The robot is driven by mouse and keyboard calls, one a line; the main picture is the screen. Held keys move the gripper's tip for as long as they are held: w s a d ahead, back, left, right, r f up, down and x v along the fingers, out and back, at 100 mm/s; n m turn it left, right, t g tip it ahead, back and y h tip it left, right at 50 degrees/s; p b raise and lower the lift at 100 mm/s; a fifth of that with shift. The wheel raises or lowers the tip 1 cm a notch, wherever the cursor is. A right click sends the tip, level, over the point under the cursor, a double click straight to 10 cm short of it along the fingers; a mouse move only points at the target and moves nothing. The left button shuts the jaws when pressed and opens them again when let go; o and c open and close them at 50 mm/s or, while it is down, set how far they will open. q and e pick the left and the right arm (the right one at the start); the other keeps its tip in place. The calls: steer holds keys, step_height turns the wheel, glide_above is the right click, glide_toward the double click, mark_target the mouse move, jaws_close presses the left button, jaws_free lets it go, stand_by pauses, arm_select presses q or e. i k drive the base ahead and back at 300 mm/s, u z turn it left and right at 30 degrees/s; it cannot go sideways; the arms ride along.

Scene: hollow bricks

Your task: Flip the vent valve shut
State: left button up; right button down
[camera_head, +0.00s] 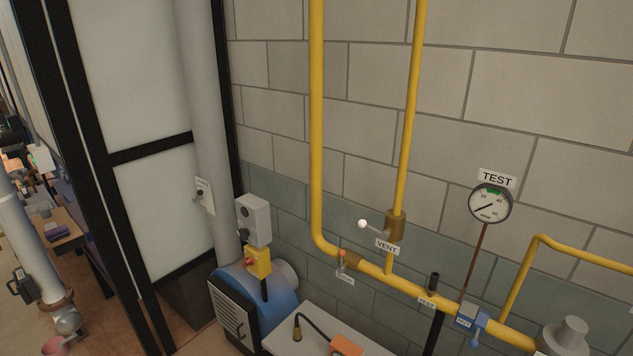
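The vent valve (395,225) is a brass-coloured body on the right-hand vertical yellow pipe, low on the block wall. Its lever ends in a white knob (362,224) and sticks out to the left, across the line of the pipe. A white VENT label (387,247) sits just below it. Neither of my grippers is in view, and nothing touches the lever.
A blue valve (467,314) is lower right, below the TEST gauge (490,203). A grey-topped table (310,335) and blue machine (262,298) stand below.

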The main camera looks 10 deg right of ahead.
mark_target(385, 235)
steer(key=k, duration=0.55)
steer(key=u, duration=0.75)
steer(key=i, duration=1.1)
steer(key=z, duration=0.55)
